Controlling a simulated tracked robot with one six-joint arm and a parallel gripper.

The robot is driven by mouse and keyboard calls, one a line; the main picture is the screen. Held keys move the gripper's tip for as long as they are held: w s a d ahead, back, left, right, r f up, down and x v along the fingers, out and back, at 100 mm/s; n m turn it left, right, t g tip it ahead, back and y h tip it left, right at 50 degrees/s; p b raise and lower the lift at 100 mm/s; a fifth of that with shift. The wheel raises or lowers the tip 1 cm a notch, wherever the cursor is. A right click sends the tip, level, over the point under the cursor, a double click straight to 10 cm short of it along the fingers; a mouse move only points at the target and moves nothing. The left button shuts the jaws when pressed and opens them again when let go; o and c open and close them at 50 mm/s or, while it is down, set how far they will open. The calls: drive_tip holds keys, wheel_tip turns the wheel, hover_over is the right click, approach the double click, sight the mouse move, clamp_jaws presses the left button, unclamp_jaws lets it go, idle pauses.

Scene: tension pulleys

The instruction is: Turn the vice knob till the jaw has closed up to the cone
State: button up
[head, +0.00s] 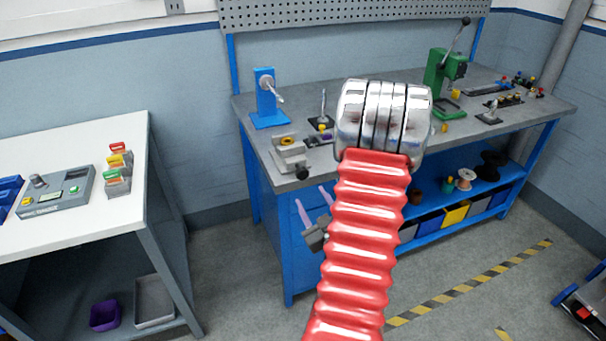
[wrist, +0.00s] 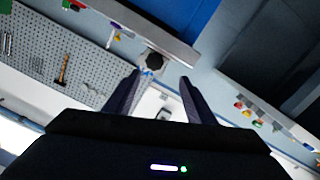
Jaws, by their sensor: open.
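The small grey vice (head: 291,160) sits at the near left corner of the grey bench top. Its black knob (head: 302,173) faces the front edge; a dark round knob also shows in the wrist view (wrist: 153,60), just beyond the fingertips. A small yellow piece (head: 287,141), apparently the cone, is at the top of the vice. The gap between jaw and cone is too small to make out. My gripper (head: 309,194) is open and empty, below and in front of the knob. Its two fingers (wrist: 160,76) are spread, apart from the knob.
A blue stand (head: 266,100) is behind the vice, with a small upright tool (head: 322,125) to its right. A green press (head: 440,75) stands farther right. A white table (head: 70,190) is at left, with floor between. My red arm hides part of the bench.

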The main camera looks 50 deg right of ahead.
sight(304, 175)
drive_tip(key=shift+s+d+h, duration=0.25)
drive_tip(key=shift+s+h, duration=0.05)
drive_tip(key=shift+s, duration=0.4)
drive_tip(key=shift+w, duration=0.15)
drive_tip(key=x, duration=1.3)
drive_tip(key=shift+w, duration=0.2)
drive_tip(key=shift+c, duration=0.4)
drive_tip(key=c, duration=0.9)
drive_tip(key=shift+d, duration=0.2)
drive_tip(key=shift+c, duration=0.2)
drive_tip(key=shift+a+m, duration=0.1)
drive_tip(key=shift+m, duration=0.2)
